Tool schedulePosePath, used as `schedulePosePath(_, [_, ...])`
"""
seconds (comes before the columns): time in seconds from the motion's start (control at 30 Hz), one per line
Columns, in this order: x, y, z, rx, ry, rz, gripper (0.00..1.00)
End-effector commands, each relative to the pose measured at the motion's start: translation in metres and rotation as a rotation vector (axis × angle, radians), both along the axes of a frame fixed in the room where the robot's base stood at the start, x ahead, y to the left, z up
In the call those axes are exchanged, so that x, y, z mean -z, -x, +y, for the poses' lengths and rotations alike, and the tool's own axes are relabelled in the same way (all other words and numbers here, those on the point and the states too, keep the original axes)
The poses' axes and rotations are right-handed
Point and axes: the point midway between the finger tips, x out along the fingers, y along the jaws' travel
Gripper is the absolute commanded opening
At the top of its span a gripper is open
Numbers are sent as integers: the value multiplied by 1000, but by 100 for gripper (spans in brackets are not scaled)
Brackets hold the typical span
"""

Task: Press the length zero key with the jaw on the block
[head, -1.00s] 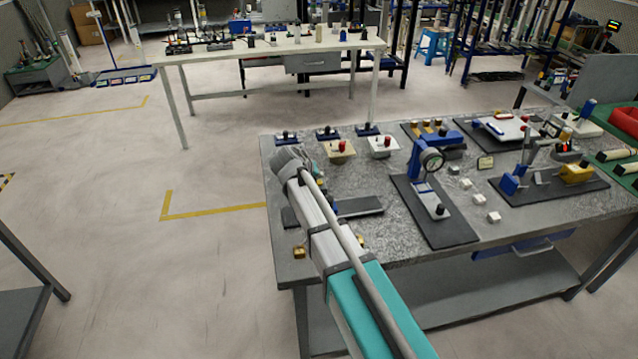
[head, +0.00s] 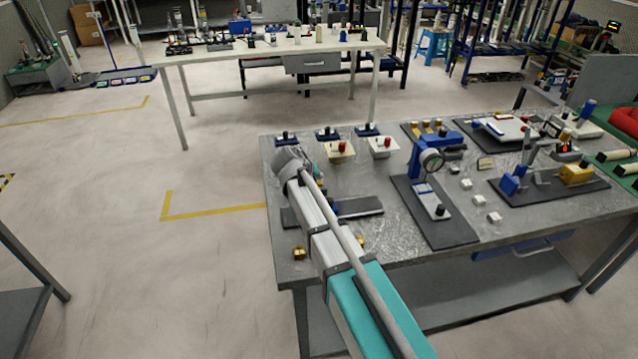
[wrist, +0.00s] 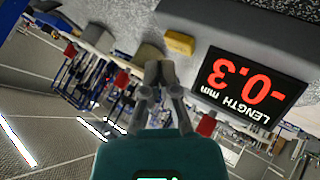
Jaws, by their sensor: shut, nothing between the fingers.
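The length display (wrist: 245,90) is a dark panel with red digits, upside down in the wrist view, reading about -0.3 with "LENGTH mm". A red key-like cap (wrist: 207,124) shows beside its lower edge; I cannot read a label on it. My gripper (wrist: 158,70) is shut and empty, left of the display, with its fingertips near a tan block (wrist: 150,52). I cannot tell whether they touch. A yellow block (wrist: 180,42) lies just beyond. In the head view my arm hides the gripper and part of a dark flat base (head: 358,207).
Small brass pieces (head: 299,252) lie near the front edge.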

Motion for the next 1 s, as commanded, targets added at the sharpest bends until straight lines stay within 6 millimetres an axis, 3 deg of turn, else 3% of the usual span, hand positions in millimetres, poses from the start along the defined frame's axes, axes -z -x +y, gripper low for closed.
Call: schedulePosePath(1.0, [9,1,1,0,0,0,0])
